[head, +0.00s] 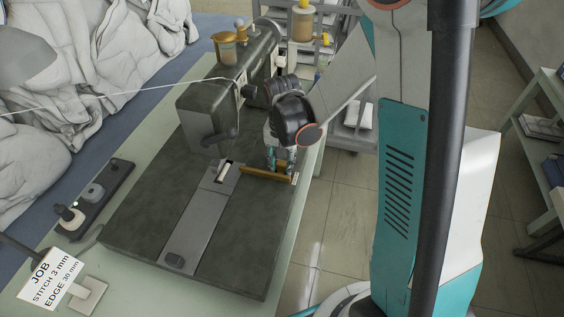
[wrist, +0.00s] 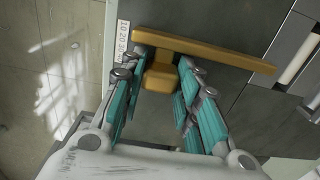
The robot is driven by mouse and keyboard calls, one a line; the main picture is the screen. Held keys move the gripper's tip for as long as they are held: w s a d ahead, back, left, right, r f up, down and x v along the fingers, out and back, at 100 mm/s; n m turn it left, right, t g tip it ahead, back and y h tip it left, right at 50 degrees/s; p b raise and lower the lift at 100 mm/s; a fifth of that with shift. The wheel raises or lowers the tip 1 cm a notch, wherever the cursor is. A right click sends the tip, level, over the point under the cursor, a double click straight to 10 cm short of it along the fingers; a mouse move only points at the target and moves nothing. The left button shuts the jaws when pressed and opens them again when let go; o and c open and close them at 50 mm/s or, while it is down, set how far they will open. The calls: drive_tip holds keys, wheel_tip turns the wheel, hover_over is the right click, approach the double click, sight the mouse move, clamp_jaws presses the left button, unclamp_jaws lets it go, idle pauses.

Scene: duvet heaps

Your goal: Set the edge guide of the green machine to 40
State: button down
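The green sewing machine (head: 205,105) stands on a table with its dark bed plate (head: 140,225) in front. Its edge guide, a brass bar (head: 255,174), lies across the bed's right side; it also shows in the wrist view (wrist: 215,52). A white number strip (wrist: 123,38) beside the guide's left end shows 10, 20 and 30; the exact setting is unclear. My gripper (head: 279,163) is low over the guide's right part. In the wrist view its fingers (wrist: 158,82) stand open on either side of the guide's brass block (wrist: 160,75), with a visible gap.
A job card (head: 52,278) at the front left reads stitch 3 mm and edge 30 mm. Grey duvets (head: 80,70) heap behind. A trolley (head: 350,125) and shelf (head: 545,150) stand right, with open floor between.

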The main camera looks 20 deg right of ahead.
drive_tip(key=shift+w+d, duration=0.5)
drive_tip(key=shift+w, duration=0.2)
drive_tip(key=shift+w+d, duration=0.5)
drive_tip(key=shift+w, duration=0.2)
drive_tip(key=c, duration=1.2)
unclamp_jaws()
wheel_tip(320, 180, up, 12)
drive_tip(key=s+a+r+n+t, duration=0.1)
drive_tip(key=s+r+n+t, duration=0.2)
drive_tip(key=s, duration=0.5)
drive_tip(key=s+a+r+n+t, duration=0.1)
drive_tip(key=s+r+n+t, duration=0.3)
drive_tip(key=s, duration=0.5)
drive_tip(key=shift+s+r, duration=0.3)
drive_tip(key=shift+r, duration=0.4)
